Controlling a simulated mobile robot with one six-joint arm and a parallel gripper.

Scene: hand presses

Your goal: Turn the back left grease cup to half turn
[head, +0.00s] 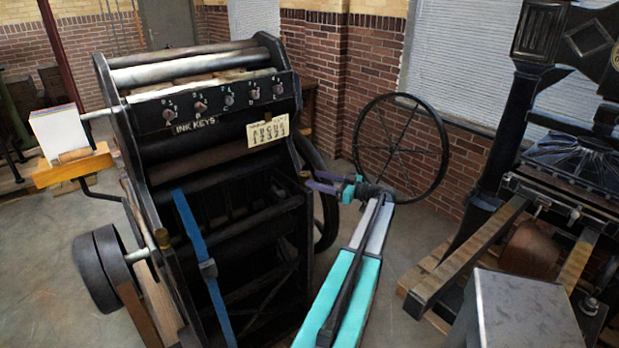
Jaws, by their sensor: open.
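A small brass grease cup (304,176) stands on the near right corner of the black press (240,205). A second brass cup (162,238) stands on the press's left side, lower in the picture. No marking shows which is the back left one, and turn marks are too small to read. My gripper (314,181), with purple fingers, is open and reaches in from the right beside the first cup. Its fingertips are very close to that cup; I cannot tell whether they touch it.
The press carries a row of ink keys (228,99) and a letter card (268,133). A blue strap (203,263) hangs down its front. A large spoked wheel (400,150) stands behind my gripper. A grey box (525,310) and another press (570,165) stand at right.

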